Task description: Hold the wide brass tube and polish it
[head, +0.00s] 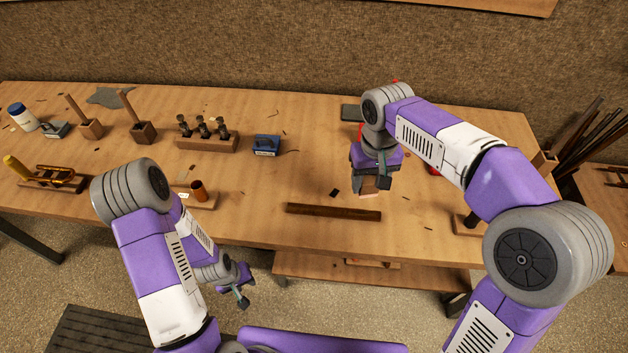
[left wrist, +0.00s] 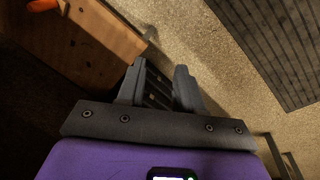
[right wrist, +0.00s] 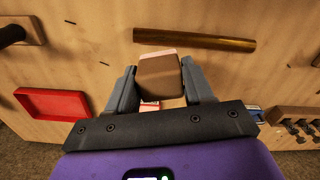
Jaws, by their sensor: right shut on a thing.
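The brass tube (head: 333,212) lies flat on the bench near its front edge, dark brown-gold and long. It also shows at the top of the right wrist view (right wrist: 195,39). My right gripper (head: 374,178) is shut on a brown block with a pale pink face (right wrist: 160,77), held above the bench just behind the tube's right part, apart from it. My left gripper (head: 243,287) is in front of the bench, below its top. Its fingers are apart and empty in the left wrist view (left wrist: 158,85).
A small stand with a short copper-coloured cylinder (head: 199,191) is left of the tube. A blue block (head: 266,146) and a rack of mouthpieces (head: 207,142) stand behind. A red tray (right wrist: 52,103) lies near the right gripper. A lower shelf (head: 370,272) juts out below.

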